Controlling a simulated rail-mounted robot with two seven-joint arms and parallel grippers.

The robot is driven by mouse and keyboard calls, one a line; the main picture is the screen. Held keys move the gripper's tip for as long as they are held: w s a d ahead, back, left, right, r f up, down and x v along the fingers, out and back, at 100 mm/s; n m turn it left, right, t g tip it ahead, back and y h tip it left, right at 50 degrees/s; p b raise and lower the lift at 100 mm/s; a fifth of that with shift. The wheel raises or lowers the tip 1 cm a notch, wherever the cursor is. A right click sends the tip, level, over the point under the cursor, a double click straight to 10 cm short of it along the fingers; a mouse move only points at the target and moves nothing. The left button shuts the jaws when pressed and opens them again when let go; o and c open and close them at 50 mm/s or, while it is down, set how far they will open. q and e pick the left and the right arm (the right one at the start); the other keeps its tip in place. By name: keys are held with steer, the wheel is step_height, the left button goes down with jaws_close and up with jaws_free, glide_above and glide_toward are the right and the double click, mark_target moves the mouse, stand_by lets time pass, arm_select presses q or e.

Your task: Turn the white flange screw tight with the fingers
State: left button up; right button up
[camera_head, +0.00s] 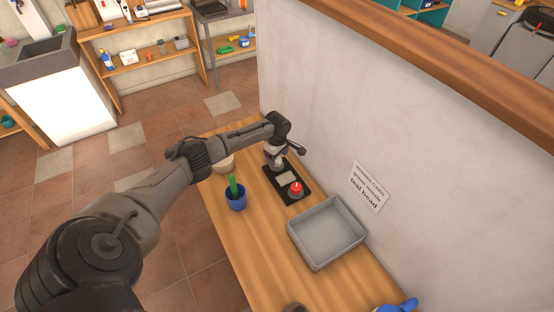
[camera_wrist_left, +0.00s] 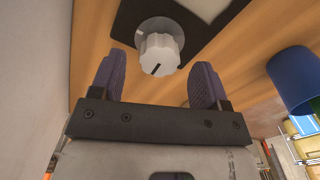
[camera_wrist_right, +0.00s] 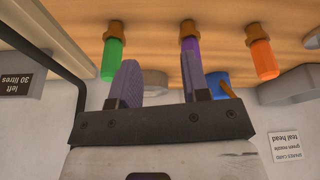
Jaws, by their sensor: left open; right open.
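The white flange screw (camera_wrist_left: 157,54) is a ribbed white knob with a dark mark on its face, at the edge of a black plate (camera_wrist_left: 135,14). In the left wrist view it shows between and just beyond the fingertips of my open left gripper (camera_wrist_left: 157,75); I see no contact. In the head view my left gripper (camera_head: 274,158) is over the far end of the black plate (camera_head: 298,197), and the screw cannot be clearly told apart there. My right gripper (camera_wrist_right: 160,78) is open and empty in its own wrist view, with one finger partly covering a purple nozzle (camera_wrist_right: 190,45).
A red-topped part (camera_head: 296,188) is on the plate. A grey tray (camera_head: 326,233) and a blue pot (camera_head: 235,202) with a green item stand nearby. The wall (camera_head: 330,100) is close behind. Green (camera_wrist_right: 112,60) and orange (camera_wrist_right: 265,60) nozzles flank my right gripper.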

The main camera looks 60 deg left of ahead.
arm_select(q)
steer(key=shift+f, duration=1.1)
steer(key=shift+c, duration=0.4)
steer(key=c, duration=0.8)
steer(key=shift+c, duration=0.2)
steer(key=shift+m, duration=0.3)
